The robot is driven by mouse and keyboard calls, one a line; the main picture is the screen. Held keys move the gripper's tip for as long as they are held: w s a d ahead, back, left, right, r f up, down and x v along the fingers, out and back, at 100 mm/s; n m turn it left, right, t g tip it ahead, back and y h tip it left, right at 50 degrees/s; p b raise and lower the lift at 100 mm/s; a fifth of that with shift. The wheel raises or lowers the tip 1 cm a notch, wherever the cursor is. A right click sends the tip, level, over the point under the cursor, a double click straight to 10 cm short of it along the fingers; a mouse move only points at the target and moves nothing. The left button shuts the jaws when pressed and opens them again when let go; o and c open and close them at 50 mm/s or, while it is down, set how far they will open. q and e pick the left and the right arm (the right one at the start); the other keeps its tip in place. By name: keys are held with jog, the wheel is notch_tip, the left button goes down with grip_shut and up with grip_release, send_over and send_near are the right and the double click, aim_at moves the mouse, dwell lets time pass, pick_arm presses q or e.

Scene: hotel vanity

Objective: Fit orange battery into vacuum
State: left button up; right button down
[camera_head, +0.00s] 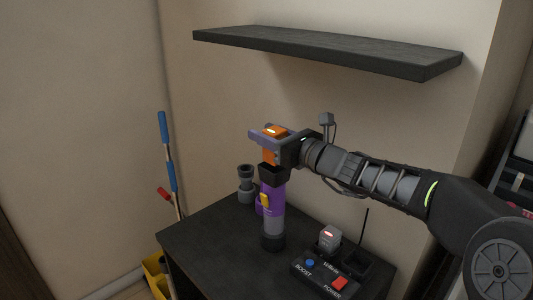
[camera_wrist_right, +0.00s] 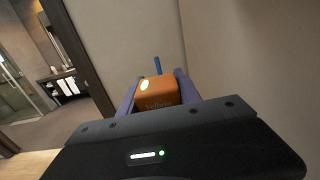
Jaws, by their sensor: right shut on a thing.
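The orange battery (camera_head: 272,131) is in my right gripper (camera_head: 266,135), which is shut on it. The right wrist view shows the battery (camera_wrist_right: 160,94) between the two purple fingers, with a lit spot on its top. The vacuum (camera_head: 273,215), purple and grey, stands upright on the dark table, with a dark open top (camera_head: 273,172) and a yellow trigger. The battery is right above or just at that opening; I cannot tell whether its lower end is inside. My left gripper is not in view.
A charging dock (camera_head: 325,277) with blue and red buttons holds a grey battery (camera_head: 329,238) at the table's front right. A grey attachment (camera_head: 246,184) stands behind the vacuum. A dark shelf (camera_head: 330,52) hangs above. The table (camera_head: 215,250) is bare at front left.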

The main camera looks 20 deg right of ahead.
aim_at(269, 153)
jog(key=shift+f, duration=2.45)
jog(key=shift+f+b, duration=0.1)
jog(key=shift+b, duration=0.25)
jog(key=c, duration=0.8)
grip_release()
jog(key=shift+c, duration=0.2)
jog(key=shift+s+d, duration=0.2)
jog(key=shift+s, duration=0.15)
jog(key=b+v, duration=0.1)
jog(key=v, duration=1)
jog(key=shift+s, duration=0.1)
